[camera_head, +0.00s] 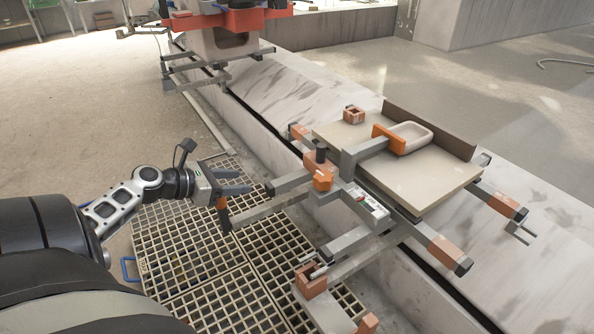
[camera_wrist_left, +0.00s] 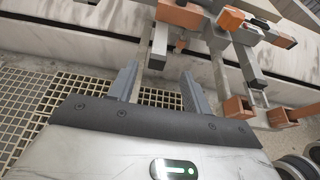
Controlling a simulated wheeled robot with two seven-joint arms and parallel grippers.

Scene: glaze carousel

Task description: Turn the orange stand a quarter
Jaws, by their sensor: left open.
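The stand with orange blocks and grey arms (camera_head: 345,165) sits on the pale ledge at right of centre in the head view. It carries a beige board (camera_head: 440,180) with an orange-ended pale dish (camera_head: 408,136) on it. Several arms reach outward, some with orange sleeves. In the left wrist view a grey arm (camera_wrist_left: 159,42) points between and beyond my fingertips. My left gripper (camera_head: 246,182) is open, with nothing seen between its fingers, beside the stand's left-hand arms. It also shows in the left wrist view (camera_wrist_left: 160,74). Contact with the stand cannot be told. My right gripper is not in view.
A grid floor (camera_head: 190,255) lies beneath my left gripper. A second, orange-topped stand (camera_head: 235,20) is at the back. The pale stone ledge (camera_head: 290,85) runs diagonally between them. Low arms with orange ends (camera_head: 312,282) project at lower centre. Bare floor is at left.

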